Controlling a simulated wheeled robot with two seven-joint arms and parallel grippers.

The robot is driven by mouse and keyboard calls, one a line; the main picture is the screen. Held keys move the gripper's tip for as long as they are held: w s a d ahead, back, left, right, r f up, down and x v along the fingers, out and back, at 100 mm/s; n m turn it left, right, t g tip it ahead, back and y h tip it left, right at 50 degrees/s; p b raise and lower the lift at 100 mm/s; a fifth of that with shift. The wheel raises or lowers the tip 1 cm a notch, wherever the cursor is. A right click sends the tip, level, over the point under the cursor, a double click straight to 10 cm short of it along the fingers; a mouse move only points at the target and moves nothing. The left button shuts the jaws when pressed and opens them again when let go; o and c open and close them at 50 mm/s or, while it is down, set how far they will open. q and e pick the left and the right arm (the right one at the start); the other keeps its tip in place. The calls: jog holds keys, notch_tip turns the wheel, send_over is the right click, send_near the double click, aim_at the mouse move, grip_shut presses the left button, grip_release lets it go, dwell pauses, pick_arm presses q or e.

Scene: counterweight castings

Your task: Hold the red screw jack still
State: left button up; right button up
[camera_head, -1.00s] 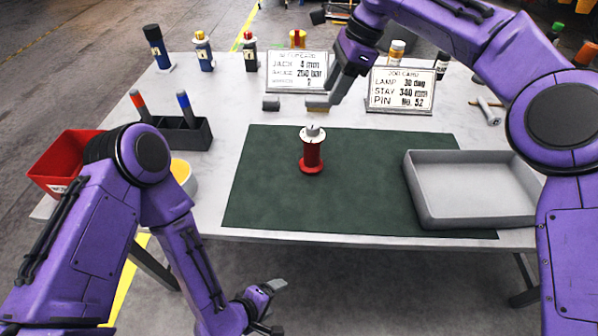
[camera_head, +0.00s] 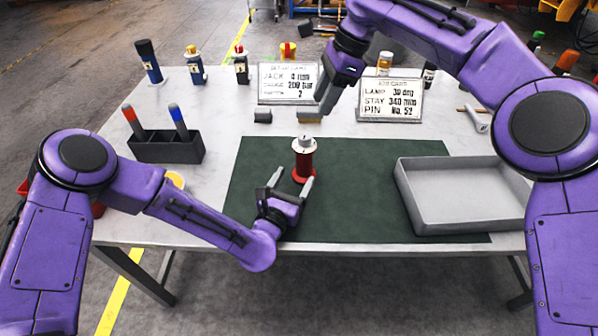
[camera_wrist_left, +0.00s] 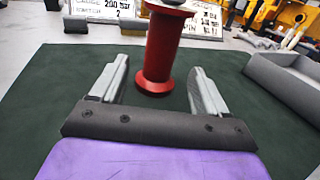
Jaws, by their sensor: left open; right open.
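The red screw jack (camera_head: 304,160) stands upright on the green mat (camera_head: 365,209), with a pale metal top. It also shows in the left wrist view (camera_wrist_left: 160,52), just beyond my left fingertips, its top cut off by the frame edge. My left gripper (camera_head: 291,179) is open and low over the mat, in front of the jack. In the left wrist view its fingers (camera_wrist_left: 158,78) point toward the jack, one on each side of its line, with no visible contact. My right gripper (camera_head: 324,106) is above and behind the jack, open and angled downward.
A grey tray (camera_head: 408,205) stands on the right of the mat. A dark holder (camera_head: 168,150) with red and blue markers is at left. Two sign cards (camera_head: 289,82) and (camera_head: 391,104) and several bottles stand at the back.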

aim_at(306, 159)
pick_arm(q)
jog(key=x, duration=0.8)
jog(key=shift+w+d+f, duration=0.15)
jog(key=shift+w+d, duration=0.05)
jog(key=shift+w, duration=0.15)
